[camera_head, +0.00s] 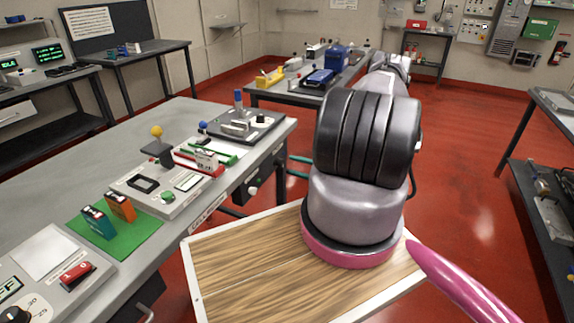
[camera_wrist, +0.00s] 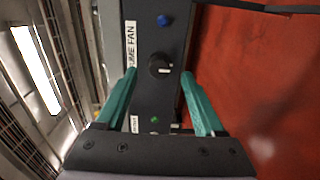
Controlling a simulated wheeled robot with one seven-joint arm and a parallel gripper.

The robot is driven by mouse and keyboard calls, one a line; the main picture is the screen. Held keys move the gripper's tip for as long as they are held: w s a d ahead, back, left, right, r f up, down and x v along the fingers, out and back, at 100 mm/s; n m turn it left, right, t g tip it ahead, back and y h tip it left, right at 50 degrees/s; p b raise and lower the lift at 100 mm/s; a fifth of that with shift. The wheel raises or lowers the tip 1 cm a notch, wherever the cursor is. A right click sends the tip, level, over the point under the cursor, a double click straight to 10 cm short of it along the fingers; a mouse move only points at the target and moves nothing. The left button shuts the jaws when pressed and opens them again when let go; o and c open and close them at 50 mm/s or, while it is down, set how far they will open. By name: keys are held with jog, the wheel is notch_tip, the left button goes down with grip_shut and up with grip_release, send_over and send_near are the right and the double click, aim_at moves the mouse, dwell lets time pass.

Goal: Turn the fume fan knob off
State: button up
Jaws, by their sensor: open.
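The fume fan knob (camera_wrist: 160,66) is round and black with a pale pointer mark, on a dark panel in the wrist view. A white label (camera_wrist: 131,60), partly covered and reading "ME FAN", runs beside it. My gripper (camera_wrist: 159,74) is open, with one teal finger on each side of the knob. Gaps show between the fingers and the knob, and nothing is held. My gripper's teal fingers (camera_head: 289,165) point towards the bench there, mostly hidden behind my arm.
On the panel are a blue button (camera_wrist: 165,20) and a small green light (camera_wrist: 154,119), on opposite sides of the knob. The grey bench (camera_head: 75,155) carries several devices and a green mat (camera_head: 145,238). Red floor is open to the right.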

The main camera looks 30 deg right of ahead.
jog(key=v, duration=0.6)
dwell(0.3)
jog(key=w+a+r+n+g, duration=0.1)
jog(key=a+r+n+g, duration=0.3)
jog(key=r+n, duration=0.45)
jog(key=a+r+n+g, duration=0.4)
jog(key=a+r+n, duration=0.15)
jog(key=r, duration=0.65)
jog(key=w+a+r+n+g, duration=0.1)
jog(key=a+r+n+g, duration=0.25)
jog(key=r+n, duration=0.55)
jog(key=s+a+r+n+t+h, duration=0.2)
jog(key=s+a+r+n+h, duration=0.2)
jog(key=s+r+n, duration=0.5)
jog(key=s+a+r+n+t+h, duration=0.2)
jog(key=s+a+r+n+h, duration=0.3)
jog(key=s+r+n, duration=0.5)
notch_tip(320, 180, up, 6)
jog(key=shift+s+a+f, duration=0.1)
jog(key=shift+s+a, duration=0.35)
jog(key=shift+s, duration=0.3)
